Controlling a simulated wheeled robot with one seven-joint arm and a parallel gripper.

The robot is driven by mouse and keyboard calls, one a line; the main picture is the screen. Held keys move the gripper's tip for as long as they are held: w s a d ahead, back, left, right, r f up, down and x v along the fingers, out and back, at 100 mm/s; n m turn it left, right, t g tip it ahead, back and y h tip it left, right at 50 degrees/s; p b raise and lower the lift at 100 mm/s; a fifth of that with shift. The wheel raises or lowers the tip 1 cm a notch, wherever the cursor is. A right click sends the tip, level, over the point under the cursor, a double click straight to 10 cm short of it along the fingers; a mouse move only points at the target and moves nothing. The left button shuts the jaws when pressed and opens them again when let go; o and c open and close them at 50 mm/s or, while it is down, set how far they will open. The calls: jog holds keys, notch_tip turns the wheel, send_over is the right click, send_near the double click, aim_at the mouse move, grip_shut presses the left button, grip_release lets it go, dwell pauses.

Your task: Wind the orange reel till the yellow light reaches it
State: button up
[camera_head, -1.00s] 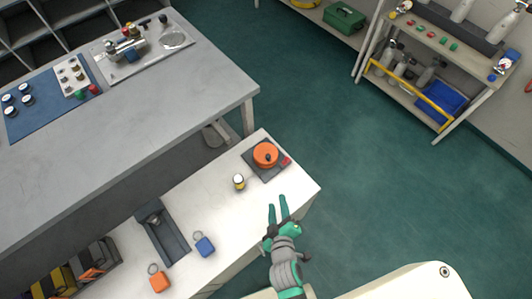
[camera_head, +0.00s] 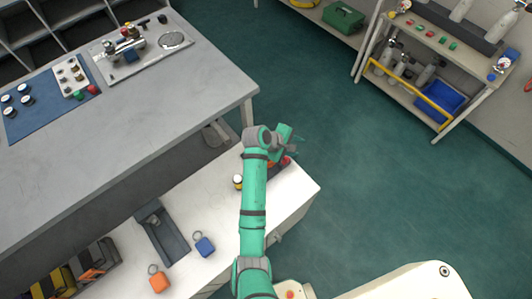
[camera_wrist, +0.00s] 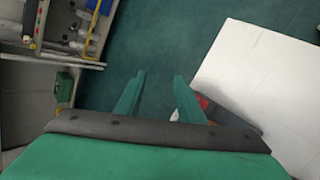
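The orange reel (camera_head: 271,164) sits on a dark base near the far right end of the white bench. My arm hides most of it in the head view. A red part (camera_head: 286,161) shows at the base's right edge; it also shows in the wrist view (camera_wrist: 203,102), beside the right finger. My gripper (camera_wrist: 160,75) is open and empty, with bare floor between its fingers. In the head view it is over or beside the reel; I cannot tell if it touches. A small yellow-and-white cylinder (camera_head: 238,182) stands left of the reel. I cannot tell whether any light is lit.
The white bench (camera_head: 200,200) also carries a dark tray (camera_head: 163,235), a blue tag (camera_head: 204,246) and an orange tag (camera_head: 159,281). A grey table (camera_head: 150,110) stands at left. A shelf rack (camera_head: 440,70) stands at back right. The floor between is clear.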

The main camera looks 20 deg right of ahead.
jog(key=w+a+r+n+g+y, duration=0.1)
jog(key=w+a+r+g+y, duration=0.2)
jog(key=a, duration=0.4)
jog(key=w+a+r+g+y, duration=0.2)
jog(key=a+r, duration=0.3)
jog(key=a, duration=0.2)
jog(key=x, duration=1)
jog(key=shift+a+f, duration=0.15)
jog(key=shift+f, duration=0.25)
grip_shut()
